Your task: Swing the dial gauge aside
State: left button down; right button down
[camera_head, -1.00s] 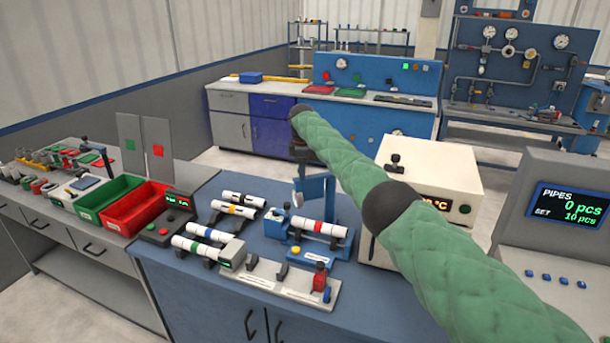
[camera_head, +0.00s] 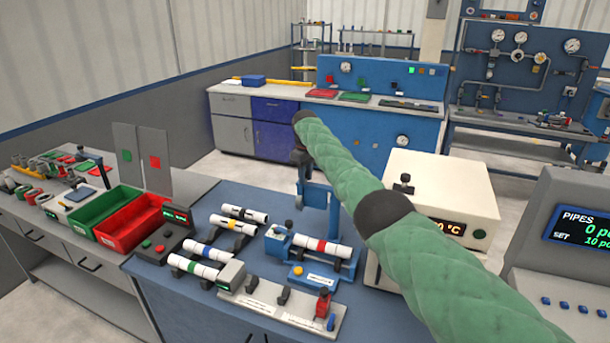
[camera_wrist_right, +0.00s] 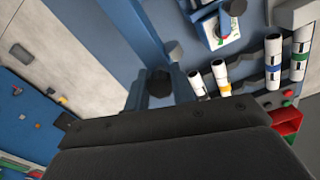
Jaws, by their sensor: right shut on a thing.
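A blue fixture (camera_head: 281,245) stands on the blue bench and carries a white pipe with a red band (camera_head: 322,245). A blue upright (camera_head: 318,195) rises behind the pipe; the dial gauge seems to be on it, but I see no dial face. My right gripper (camera_head: 303,160) is at the top left of this upright, above the pipe. In the right wrist view its fingers (camera_wrist_right: 160,88) are shut on a dark round knob (camera_wrist_right: 160,82), which seems to belong to the gauge. My green arm hides what lies behind it. My left gripper is not in view.
Several banded pipes (camera_head: 245,212) lie on rests left of the fixture. A white base with a red clamp (camera_head: 322,302) is in front. A cream box with a temperature display (camera_head: 445,195) stands close at the right. Red (camera_head: 130,225) and green bins are at the left.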

jog(key=shift+d, duration=0.1)
jog(key=c, duration=1.2)
grip_release()
jog(key=shift+w, duration=0.1)
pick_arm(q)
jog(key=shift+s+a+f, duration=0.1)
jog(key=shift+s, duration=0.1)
pick_arm(e)
jog(key=shift+f, duration=0.1)
jog(key=shift+r, duration=0.2)
jog(key=shift+r, duration=0.2)
notch_tip(320, 180, up, 5)
jog(key=b, duration=0.2)
jog(key=shift+r+b, duration=0.2)
jog(key=shift+b, duration=0.1)
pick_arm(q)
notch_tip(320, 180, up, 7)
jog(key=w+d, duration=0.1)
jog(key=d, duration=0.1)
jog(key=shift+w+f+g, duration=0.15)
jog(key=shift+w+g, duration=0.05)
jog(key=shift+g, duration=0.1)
pick_arm(e)
jog(key=shift+r, duration=0.8)
